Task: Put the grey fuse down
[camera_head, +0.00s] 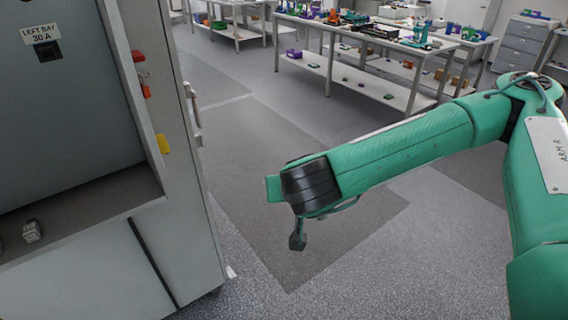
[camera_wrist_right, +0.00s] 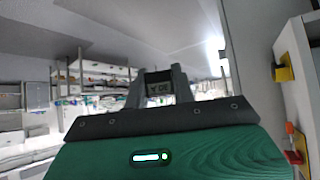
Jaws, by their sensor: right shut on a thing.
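My right gripper (camera_wrist_right: 158,90) is shut on a small dark grey block, the grey fuse (camera_wrist_right: 159,89), which has light marks on its face. Its far side is hidden by the jaws. In the head view, my right arm reaches in from the right, and the dark jaws (camera_head: 297,241) hang below the wrist, over open floor. They are apart from the cabinet. The fuse is not clear in that view. My left gripper is not in view.
A grey cabinet (camera_head: 182,250) stands at left, with an open bay labelled "LEFT BAY 30 A" (camera_head: 40,33). A small light grey part (camera_head: 31,231) lies on the bay floor. Yellow (camera_head: 162,143) and red (camera_head: 137,56) fittings line its edge. Cluttered benches (camera_head: 340,80) stand behind.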

